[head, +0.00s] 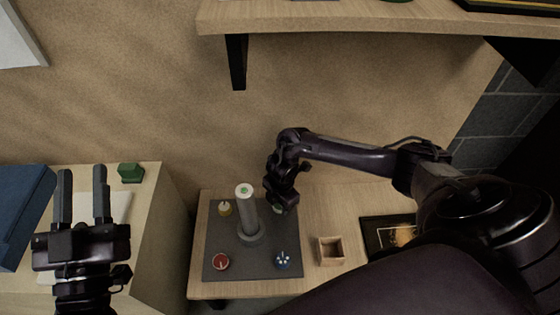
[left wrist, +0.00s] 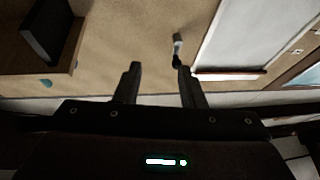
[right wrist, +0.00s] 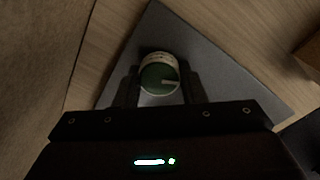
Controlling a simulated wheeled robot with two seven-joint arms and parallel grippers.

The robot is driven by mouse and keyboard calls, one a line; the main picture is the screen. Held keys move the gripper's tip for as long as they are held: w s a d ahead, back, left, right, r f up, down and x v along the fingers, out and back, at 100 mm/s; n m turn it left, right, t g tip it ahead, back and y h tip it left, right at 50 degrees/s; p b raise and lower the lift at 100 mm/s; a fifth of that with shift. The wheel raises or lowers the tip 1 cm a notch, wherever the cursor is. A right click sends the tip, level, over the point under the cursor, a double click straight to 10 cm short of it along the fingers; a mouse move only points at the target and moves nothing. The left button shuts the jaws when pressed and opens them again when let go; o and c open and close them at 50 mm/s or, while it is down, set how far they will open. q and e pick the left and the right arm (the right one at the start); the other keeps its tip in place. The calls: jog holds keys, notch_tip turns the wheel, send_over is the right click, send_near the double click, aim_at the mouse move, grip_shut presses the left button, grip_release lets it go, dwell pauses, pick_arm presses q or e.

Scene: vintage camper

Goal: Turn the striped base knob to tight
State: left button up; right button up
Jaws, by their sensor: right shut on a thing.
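A dark grey base plate (head: 212,239) lies on the wooden table, with a grey column (head: 249,215) standing in its middle. Knobs sit near its corners: cream-yellow (head: 225,208), red (head: 221,262), blue with white spots (head: 282,260), and a green-topped knob (right wrist: 159,79) at the far right. The green knob has a pale stripe on top and a whitish ring with markings too small to read. My right gripper (head: 280,205) is shut on it from above, one finger on each side (right wrist: 160,90), mostly hiding it in the head view. My left gripper (head: 82,180) is open and empty, over the left counter.
A small wooden box (head: 330,251) and a dark framed picture (head: 388,235) lie right of the plate. A green object (head: 131,172) and a blue box (head: 22,215) are on the left counter. A shelf (head: 350,17) hangs above.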

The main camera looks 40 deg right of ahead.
jog(key=shift+r+m+p, duration=0.15)
jog(key=shift+m+p, duration=0.25)
jog(key=shift+p, duration=0.1)
pick_arm(q)
notch_tip(320, 180, down, 15)
jog(key=s+g+y, duration=0.1)
jog(key=g+y, duration=0.2)
jog(key=g, duration=0.5)
pick_arm(e)
jog(key=shift+m+p, duration=0.4)
jog(key=shift+p, duration=0.05)
jog(key=shift+m+p, duration=0.4)
jog(key=shift+p, duration=0.2)
jog(key=shift+m+p, duration=0.4)
pick_arm(q)
jog(key=s+a+f+g+y, duration=0.1)
jog(key=s+f+g+y, duration=0.1)
jog(key=s+f+g, duration=0.5)
jog(key=s+f, duration=0.3)
jog(key=f, duration=0.2)
jog(key=shift+s+a+f+y, duration=0.15)
jog(key=shift+a+f+y, duration=0.25)
pick_arm(e)
jog(key=o, duration=1)
